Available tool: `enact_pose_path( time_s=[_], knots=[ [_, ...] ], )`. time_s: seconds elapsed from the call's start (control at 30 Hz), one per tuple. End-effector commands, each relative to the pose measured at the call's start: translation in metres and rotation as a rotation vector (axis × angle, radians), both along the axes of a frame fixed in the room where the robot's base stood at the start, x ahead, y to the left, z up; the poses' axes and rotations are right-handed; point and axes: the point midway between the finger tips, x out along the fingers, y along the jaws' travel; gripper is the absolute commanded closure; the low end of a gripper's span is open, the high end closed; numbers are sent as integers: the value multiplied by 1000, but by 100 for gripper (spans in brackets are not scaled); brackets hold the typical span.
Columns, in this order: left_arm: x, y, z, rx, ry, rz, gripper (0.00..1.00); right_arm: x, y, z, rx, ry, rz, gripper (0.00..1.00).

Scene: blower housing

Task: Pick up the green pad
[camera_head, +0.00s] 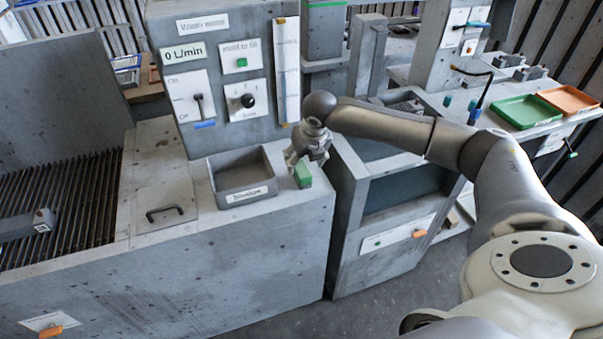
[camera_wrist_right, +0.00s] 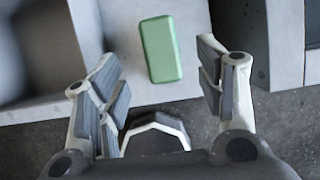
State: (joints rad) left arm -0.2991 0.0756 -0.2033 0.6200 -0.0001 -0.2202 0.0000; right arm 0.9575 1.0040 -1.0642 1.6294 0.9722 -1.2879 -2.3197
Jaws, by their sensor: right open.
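The green pad (camera_head: 303,175) is a small green block on the right end of the concrete counter top, close to its edge. In the right wrist view the pad (camera_wrist_right: 161,49) lies beyond the fingertips, roughly centred between them and slightly tilted. My right gripper (camera_head: 302,160) is directly above and beside the pad in the head view. In the right wrist view its two fingers (camera_wrist_right: 160,75) are spread wide with nothing between them. Whether a finger touches the pad cannot be told. My left gripper is not in view.
A grey open bin (camera_head: 243,193) with a label stands left of the pad. Behind it rises a control panel (camera_head: 225,75) with switches and a green button. A gap separates the counter from a second cabinet (camera_head: 400,245). Green (camera_head: 525,111) and orange (camera_head: 568,99) trays lie far right.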

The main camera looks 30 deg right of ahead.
Motion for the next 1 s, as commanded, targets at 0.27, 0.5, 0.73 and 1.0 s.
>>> enact_pose_path(
  time_s=[0.27, 0.5, 0.73, 1.0],
  knots=[
    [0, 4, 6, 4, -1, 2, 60, 8, -2, -19, 0, 0, 0, 38],
    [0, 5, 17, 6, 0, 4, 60, 19, -5, -47, 2, 1, -1, 38],
    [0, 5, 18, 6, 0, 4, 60, 24, -6, -62, 0, -2, 0, 38],
    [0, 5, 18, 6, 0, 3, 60, 24, -7, -62, 0, -2, 0, 45]
  ],
)
